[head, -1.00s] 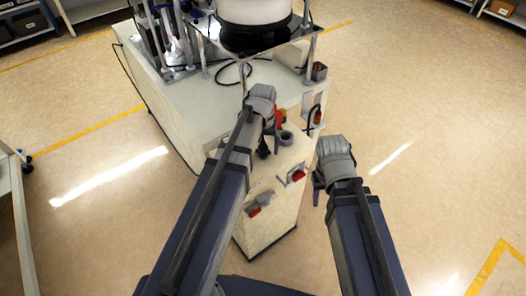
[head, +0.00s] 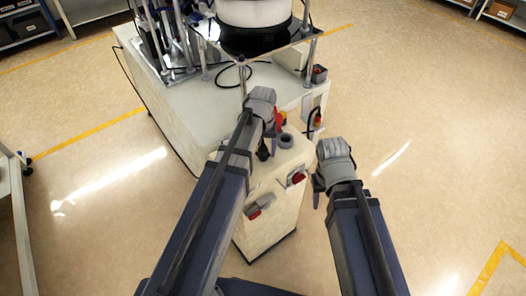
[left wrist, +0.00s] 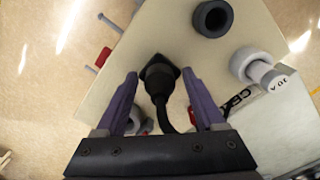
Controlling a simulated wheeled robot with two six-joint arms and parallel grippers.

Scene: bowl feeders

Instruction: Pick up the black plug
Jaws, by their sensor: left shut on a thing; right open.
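The black plug (left wrist: 160,79) shows in the left wrist view, between the purple fingers of my left gripper (left wrist: 160,74). It is at the top of a cream cabinet (left wrist: 120,62), and its black cable runs back under the gripper. My left gripper is shut on it. In the head view the plug (head: 263,153) is a small dark shape beside my left gripper (head: 269,143), partly hidden by the arm. I cannot tell whether the plug touches the cabinet top. My right gripper (head: 317,190) is open and empty, to the right of the cabinet.
Behind stands a bench (head: 205,115) with a bowl feeder (head: 254,22). The floor at right is free.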

